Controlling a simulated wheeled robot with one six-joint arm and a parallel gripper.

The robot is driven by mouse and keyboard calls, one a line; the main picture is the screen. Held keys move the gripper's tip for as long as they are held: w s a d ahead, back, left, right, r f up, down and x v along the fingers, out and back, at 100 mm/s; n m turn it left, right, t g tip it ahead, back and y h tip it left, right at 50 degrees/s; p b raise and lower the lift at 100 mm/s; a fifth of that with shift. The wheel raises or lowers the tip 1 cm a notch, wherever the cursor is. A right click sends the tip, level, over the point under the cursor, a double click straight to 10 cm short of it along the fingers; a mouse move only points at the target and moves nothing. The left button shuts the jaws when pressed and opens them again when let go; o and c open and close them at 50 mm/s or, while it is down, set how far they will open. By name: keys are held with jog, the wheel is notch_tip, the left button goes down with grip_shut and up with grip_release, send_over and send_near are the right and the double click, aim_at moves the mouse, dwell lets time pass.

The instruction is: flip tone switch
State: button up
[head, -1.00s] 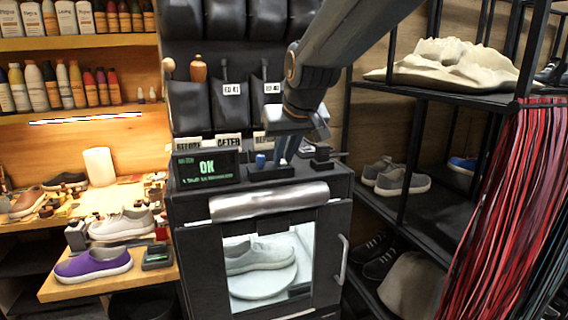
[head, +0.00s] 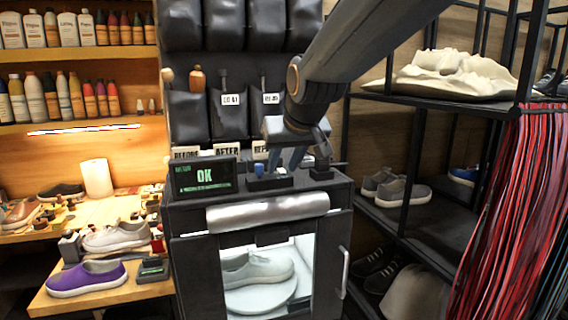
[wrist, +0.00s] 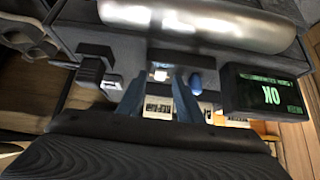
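A small white switch (head: 281,171) sits in a black strip on top of the black cabinet (head: 190,221), with a blue knob (head: 259,170) to its left. My gripper (head: 285,160) points down just above the white switch, its two blue-grey fingers apart. In the wrist view, the white switch (wrist: 160,74) shows between and beyond the fingertips of my gripper (wrist: 158,82), with the blue knob (wrist: 195,83) beside the right finger. I cannot tell whether a finger touches the switch. No label naming the tone switch is readable.
A display reading OK (head: 205,176) stands left of the strip. A black block with a lever (head: 322,164) stands to the right. Label cards (head: 227,150) stand behind. A grey shoe (head: 257,270) is inside the lit cabinet window, below a silver roll (head: 267,211).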

jog(key=b+v, duration=0.2)
jog(key=v, duration=0.5)
jog(key=shift+s+r, duration=0.25)
jog(key=shift+d, duration=0.15)
jog(key=s+d+f+m+g+h, duration=0.1)
jog(key=s+d+f, duration=0.15)
jog(key=f, duration=0.45)
jog(key=s+d+f+g+b, duration=0.1)
jog(key=d+f, duration=0.2)
jog(key=f, duration=0.4)
jog(key=s+d+f+m+g+h, duration=0.1)
jog(key=d+f, duration=0.2)
jog(key=f, duration=0.3)
jog(key=s+d+f+g, duration=0.1)
jog(key=s+d+f, duration=0.2)
jog(key=s+f, duration=0.3)
jog(key=s+d+f+m+g, duration=0.1)
jog(key=s+d+f+g, duration=0.1)
jog(key=s+f, duration=0.4)
notch_tip(320, 180, down, 3)
jog(key=shift+d+r+b, duration=0.15)
jog(key=shift+d+b, duration=0.15)
jog(key=shift+d, duration=0.6)
